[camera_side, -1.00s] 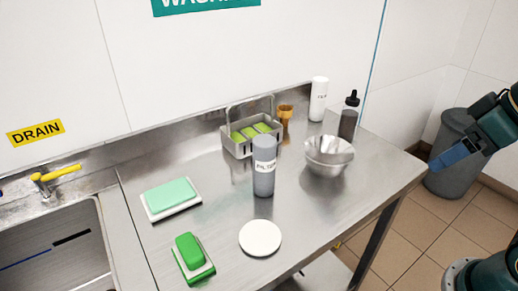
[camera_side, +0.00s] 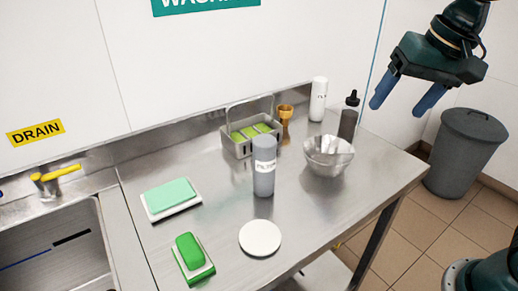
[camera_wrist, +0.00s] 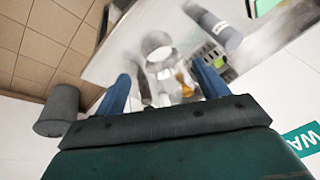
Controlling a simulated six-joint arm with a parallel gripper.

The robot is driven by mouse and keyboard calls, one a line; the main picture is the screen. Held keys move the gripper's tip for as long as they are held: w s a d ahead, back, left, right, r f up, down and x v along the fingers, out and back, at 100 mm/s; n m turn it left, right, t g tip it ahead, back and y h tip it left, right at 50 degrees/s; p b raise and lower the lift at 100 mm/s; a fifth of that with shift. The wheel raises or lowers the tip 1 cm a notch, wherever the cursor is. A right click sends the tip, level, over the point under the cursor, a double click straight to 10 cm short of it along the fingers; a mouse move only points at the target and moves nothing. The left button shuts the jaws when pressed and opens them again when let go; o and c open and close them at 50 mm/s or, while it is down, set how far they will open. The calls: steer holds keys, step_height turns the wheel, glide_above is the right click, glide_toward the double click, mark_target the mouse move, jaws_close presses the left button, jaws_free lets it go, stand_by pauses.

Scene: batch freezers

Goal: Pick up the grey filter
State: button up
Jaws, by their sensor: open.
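The grey filter (camera_side: 264,168) is a grey cylinder with a white label band. It stands upright near the middle of the steel counter (camera_side: 320,220). In the wrist view the filter (camera_wrist: 221,34) shows near the top, right of centre. My gripper (camera_side: 400,105) is at the upper right in the side view, above and to the right of the counter, well apart from the filter. Its two blue fingers are spread and hold nothing. In the wrist view my gripper (camera_wrist: 163,85) shows its fingers on both sides of the blurred bowl area.
A metal bowl (camera_side: 328,158), a dark dropper bottle (camera_side: 348,119) and a white filter bottle (camera_side: 318,99) stand right of the filter. A white disc (camera_side: 260,238) lies in front. Green sponges sit at left. A bin (camera_side: 463,155) stands right.

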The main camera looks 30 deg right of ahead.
steer(key=w+a+m+g, duration=0.2)
steer(key=w+a+m, duration=0.4)
steer(key=w, duration=0.5)
steer(key=m+g, duration=0.2)
steer(key=m, duration=0.5)
glide_above(263, 140)
step_height(263, 140, down, 5)
steer(key=shift+s+f, duration=0.1)
steer(key=shift+f, duration=0.05)
steer(key=shift+f, duration=0.1)
steer(key=shift+f, duration=4.2)
steer(key=shift+f, duration=0.15)
steer(key=shift+f, duration=2.45)
steer(key=shift+c, duration=0.4)
